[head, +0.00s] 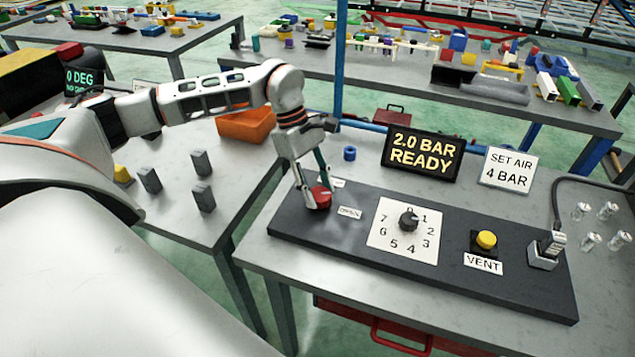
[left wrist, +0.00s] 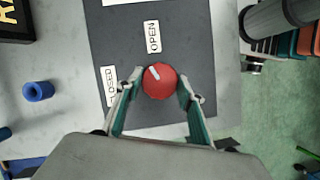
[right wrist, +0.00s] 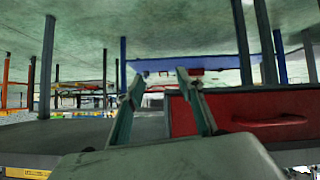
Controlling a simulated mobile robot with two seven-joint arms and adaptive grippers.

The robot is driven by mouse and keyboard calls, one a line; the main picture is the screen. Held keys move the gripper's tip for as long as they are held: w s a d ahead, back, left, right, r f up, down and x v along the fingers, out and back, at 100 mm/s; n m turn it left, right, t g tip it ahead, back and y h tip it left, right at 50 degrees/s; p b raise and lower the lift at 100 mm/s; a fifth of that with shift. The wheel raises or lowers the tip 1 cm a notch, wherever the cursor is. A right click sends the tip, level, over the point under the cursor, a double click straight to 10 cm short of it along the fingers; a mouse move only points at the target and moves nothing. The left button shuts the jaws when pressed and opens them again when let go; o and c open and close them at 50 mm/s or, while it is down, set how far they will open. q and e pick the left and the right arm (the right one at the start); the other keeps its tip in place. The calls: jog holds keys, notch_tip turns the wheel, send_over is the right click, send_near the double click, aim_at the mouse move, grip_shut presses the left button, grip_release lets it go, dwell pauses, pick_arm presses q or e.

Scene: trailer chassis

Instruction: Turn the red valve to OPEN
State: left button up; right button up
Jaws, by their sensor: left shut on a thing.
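The red valve (head: 320,197) is a round knob at the left end of the dark panel (head: 290,222). It also shows in the left wrist view (left wrist: 164,85), with a white mark on top pointing up and left. The OPEN label (left wrist: 153,37) lies straight above the knob there; the CLOSED label (left wrist: 110,86) lies to its left. The mark points between them, nearer OPEN. My left gripper (left wrist: 160,88) is shut on the knob from two sides. My right gripper (right wrist: 160,86) has its fingers apart with nothing between them, away from the panel.
The panel also holds a numbered dial (head: 408,219), a yellow VENT button (head: 486,239) and a metal fitting (head: 547,250). Behind it stand a display reading "2.0 BAR READY" (head: 422,155), a "SET AIR 4 BAR" sign (head: 508,171) and a blue ring (head: 349,153). A red drawer (right wrist: 240,112) is near my right gripper.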

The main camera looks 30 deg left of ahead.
pick_arm(q)
jog(key=m+g, duration=0.1)
jog(key=m, duration=0.4)
jog(key=shift+w+g+y, duration=0.15)
jog(key=shift+g+y, duration=0.25)
dwell(0.3)
jog(key=o, duration=1.1)
jog(key=v, duration=1.2)
jog(key=shift+w, duration=0.1)
